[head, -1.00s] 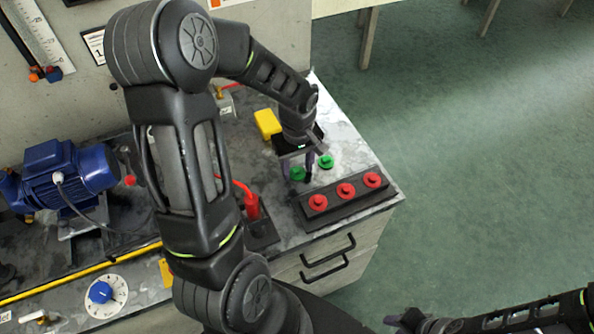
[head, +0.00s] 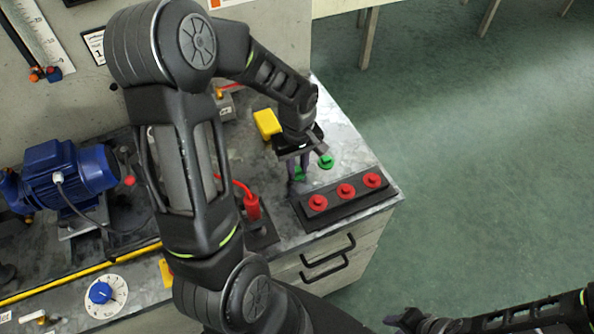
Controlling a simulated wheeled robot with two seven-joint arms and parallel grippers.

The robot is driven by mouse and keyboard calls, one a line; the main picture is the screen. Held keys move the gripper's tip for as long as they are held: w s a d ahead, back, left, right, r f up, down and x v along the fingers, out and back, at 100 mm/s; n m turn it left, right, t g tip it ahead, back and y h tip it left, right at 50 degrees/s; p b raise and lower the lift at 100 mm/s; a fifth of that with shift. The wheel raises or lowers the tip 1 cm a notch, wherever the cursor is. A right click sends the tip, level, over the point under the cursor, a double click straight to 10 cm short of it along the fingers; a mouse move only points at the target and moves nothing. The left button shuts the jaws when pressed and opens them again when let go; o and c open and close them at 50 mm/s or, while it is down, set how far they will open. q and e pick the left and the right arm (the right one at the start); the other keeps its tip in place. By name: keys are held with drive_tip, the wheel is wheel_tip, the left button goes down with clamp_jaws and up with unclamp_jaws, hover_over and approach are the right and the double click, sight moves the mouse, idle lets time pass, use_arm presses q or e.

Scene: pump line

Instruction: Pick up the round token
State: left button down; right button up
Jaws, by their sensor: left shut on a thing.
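The other green token (head: 326,162) lies free just to the right. Three red round tokens (head: 346,191) sit in a row on a dark rack in front. My right gripper (head: 402,321) shows only in part at the bottom edge, and its jaws cannot be made out.
The dark rack (head: 330,213) lies along the bench's front edge, above drawers with black handles. A yellow block (head: 267,123) is behind my left gripper. A red-handled device (head: 252,206) with a red hose stands to the left. A blue motor (head: 70,178) is at far left.

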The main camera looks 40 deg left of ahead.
sight(297, 170)
use_arm(q)
wheel_tip(297, 170, up, 10)
drive_tip(key=shift+b, duration=0.45)
idle(0.7)
